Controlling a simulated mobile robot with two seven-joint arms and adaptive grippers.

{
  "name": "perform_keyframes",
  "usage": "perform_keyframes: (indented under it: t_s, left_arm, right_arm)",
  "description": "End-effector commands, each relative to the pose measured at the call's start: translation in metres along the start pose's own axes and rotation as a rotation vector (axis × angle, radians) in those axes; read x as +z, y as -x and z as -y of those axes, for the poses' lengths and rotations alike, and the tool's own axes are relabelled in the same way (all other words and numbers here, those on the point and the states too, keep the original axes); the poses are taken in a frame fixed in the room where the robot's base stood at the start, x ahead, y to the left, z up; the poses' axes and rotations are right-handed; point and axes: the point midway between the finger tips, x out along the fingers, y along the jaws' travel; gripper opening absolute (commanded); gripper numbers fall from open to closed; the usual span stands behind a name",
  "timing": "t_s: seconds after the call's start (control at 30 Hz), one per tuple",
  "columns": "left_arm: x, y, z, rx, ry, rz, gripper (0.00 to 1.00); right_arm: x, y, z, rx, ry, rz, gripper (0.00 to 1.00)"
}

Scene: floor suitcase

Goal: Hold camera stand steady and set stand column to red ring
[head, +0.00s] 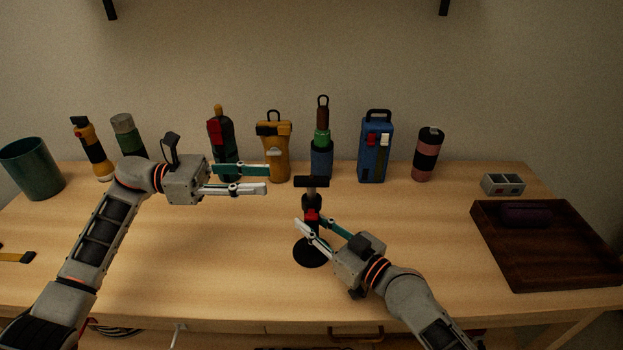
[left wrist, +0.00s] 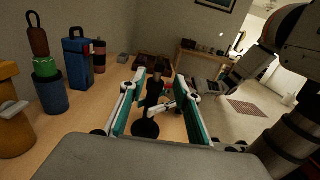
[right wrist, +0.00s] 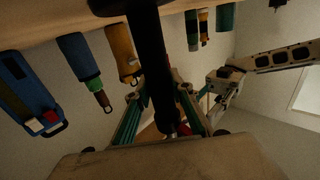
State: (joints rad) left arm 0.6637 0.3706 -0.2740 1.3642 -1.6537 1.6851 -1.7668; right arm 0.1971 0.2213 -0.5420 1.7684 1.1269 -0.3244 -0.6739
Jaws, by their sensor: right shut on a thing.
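The black camera stand stands upright on the table, with a round base (head: 312,254), a dark column and a T-shaped top (head: 311,182). A red part (head: 312,214) shows partway up; I cannot tell if it is the ring or a clamp. My right gripper (head: 311,221) is shut on the stand just around that red part, hiding some of it. The dark column (right wrist: 150,60) runs between its fingers in the right wrist view. My left gripper (head: 267,179) is open and empty, left of the stand's top. The stand (left wrist: 154,93) shows beyond its fingers in the left wrist view.
A row of bottles and flasks stands behind, including a yellow flask (head: 276,150), a green-and-blue bottle (head: 321,158) and a blue box-shaped flask (head: 375,152). A teal cup (head: 33,168) is far left. A dark tray (head: 540,255) lies right. The front middle is clear.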

Motion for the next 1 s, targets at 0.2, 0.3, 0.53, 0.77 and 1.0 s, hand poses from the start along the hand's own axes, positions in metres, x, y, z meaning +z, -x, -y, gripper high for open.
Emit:
perform_keyframes:
  t_s: [0.2,0.3,0.53,0.77,1.0]
  left_arm:
    - [0.001,-0.034,0.001,-0.003,0.000,0.005,0.32]
    - [0.001,-0.054,0.001,-0.004,0.001,0.005,0.32]
    - [0.001,-0.093,0.001,-0.003,0.002,0.003,0.32]
    - [0.000,-0.114,0.001,-0.002,0.001,0.001,0.32]
    - [0.000,-0.117,0.000,-0.001,0.002,-0.001,0.32]
  right_arm:
    - [0.000,0.000,0.001,-0.001,0.000,0.001,0.00]
    - [0.000,0.000,0.001,-0.001,0.000,0.001,0.00]
    - [0.000,0.000,0.001,-0.001,0.000,0.001,0.00]
    - [0.000,0.000,0.000,-0.001,0.000,0.001,0.00]
    - [0.001,0.000,0.000,0.000,0.000,0.001,0.00]
